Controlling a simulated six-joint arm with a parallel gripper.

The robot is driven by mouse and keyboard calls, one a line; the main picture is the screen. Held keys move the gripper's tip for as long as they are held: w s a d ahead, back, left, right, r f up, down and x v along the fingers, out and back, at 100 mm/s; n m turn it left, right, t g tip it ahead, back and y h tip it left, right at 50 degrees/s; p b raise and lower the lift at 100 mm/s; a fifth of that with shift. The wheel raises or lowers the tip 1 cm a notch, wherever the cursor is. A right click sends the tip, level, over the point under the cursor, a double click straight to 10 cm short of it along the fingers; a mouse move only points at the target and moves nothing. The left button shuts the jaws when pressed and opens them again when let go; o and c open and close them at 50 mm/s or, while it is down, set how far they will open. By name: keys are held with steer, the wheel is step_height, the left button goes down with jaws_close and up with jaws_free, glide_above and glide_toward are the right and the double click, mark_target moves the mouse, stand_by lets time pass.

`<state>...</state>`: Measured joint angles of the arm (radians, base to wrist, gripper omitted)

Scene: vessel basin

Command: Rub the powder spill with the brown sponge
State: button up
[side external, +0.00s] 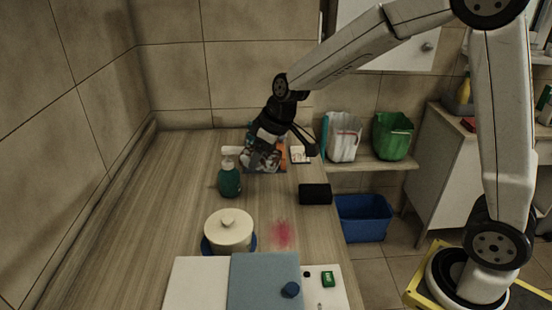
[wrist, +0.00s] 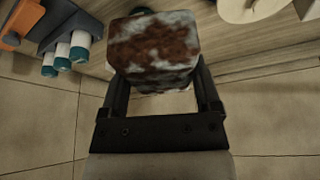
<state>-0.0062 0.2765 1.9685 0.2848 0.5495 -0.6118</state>
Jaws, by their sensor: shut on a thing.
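My gripper (wrist: 156,82) is shut on a block mottled brown and white, which I take to be the brown sponge (wrist: 153,42). The sponge sits between both fingers in the wrist view. In the side view my gripper (side external: 276,142) is over the far end of the counter, in front of a patterned patch (side external: 265,157); I cannot tell there which part is the sponge. The powder spill (side external: 281,235) is a pinkish-red smudge on the near part of the counter, right of the lidded pot. My gripper is well behind it, apart from it.
A cream lidded pot (side external: 228,231) stands on a blue base left of the spill. A dark green bottle (side external: 229,180) and a black block (side external: 315,194) stand farther back. White and blue boards (side external: 264,283) lie in front. A blue bin (side external: 363,218) is beyond the counter's right edge.

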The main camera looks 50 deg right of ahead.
mark_target(268, 159)
steer(key=shift+f, duration=0.1)
steer(key=shift+s+a+f+n+g+y, duration=0.2)
steer(key=shift+s+a+f+n+y, duration=0.1)
steer(key=shift+s+f+n, duration=0.4)
steer(key=shift+s+a+f+n+g+y, duration=0.25)
steer(key=shift+s+n, duration=0.2)
steer(key=shift+n, duration=0.45)
steer(key=s+a+f+n+g, duration=0.2)
steer(key=s+n, duration=0.3)
steer(key=n, duration=0.2)
steer(key=s+a+f+n+g+y, duration=0.1)
steer(key=s+a+f+n+g, duration=0.2)
steer(key=s+n, duration=0.2)
steer(key=shift+s+n, duration=0.4)
steer(key=shift+n, duration=1)
steer(key=shift+f, duration=0.1)
